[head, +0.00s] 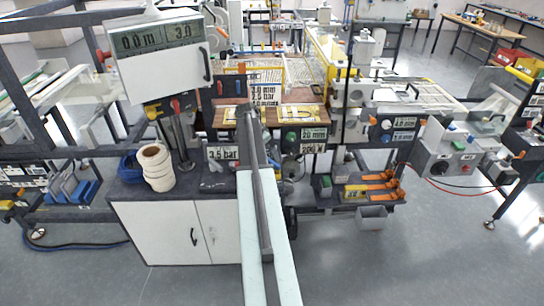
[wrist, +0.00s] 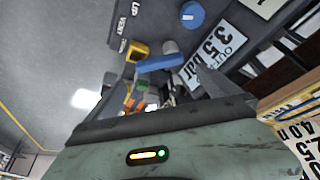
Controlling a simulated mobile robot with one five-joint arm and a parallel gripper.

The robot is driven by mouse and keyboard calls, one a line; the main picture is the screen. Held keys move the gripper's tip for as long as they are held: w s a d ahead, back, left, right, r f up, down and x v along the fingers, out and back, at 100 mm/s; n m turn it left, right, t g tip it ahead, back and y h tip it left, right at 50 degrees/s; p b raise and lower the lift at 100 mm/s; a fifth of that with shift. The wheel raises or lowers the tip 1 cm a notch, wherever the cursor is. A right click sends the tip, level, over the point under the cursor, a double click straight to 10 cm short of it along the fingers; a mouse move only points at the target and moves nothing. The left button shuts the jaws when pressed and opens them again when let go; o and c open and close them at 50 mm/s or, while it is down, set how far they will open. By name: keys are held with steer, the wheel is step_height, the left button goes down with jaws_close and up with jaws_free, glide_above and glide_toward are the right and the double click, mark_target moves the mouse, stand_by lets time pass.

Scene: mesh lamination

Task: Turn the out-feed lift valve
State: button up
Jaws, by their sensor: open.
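My gripper (wrist: 160,90) is open in the wrist view, its dark fingers apart at left and right above my grey-green wrist housing. Beyond the fingers is a blue lever (wrist: 158,63) beside a yellow part (wrist: 140,50), on a dark panel with small labels, one reading VENT. This looks like the lift valve, but I cannot be sure. The lever lies ahead of the gap between the fingers, and I see no contact. A blue round knob (wrist: 192,14) is farther up. In the head view my arm reaches forward and hides the valve area; the fingertips are not clear there.
A white 3.5 bar label (wrist: 213,55) is right of the lever; a matching label (head: 222,154) shows in the head view. Tape rolls (head: 155,167) stand on the cabinet (head: 170,232) at left. A parts shelf (head: 360,190) is at right. The floor in front is clear.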

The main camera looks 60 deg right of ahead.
mark_target(271, 161)
steer(key=b+x, duration=0.7)
steer(key=x, duration=0.1)
steer(key=shift+w+a+f, duration=0.1)
steer(key=shift+w+a, duration=0.05)
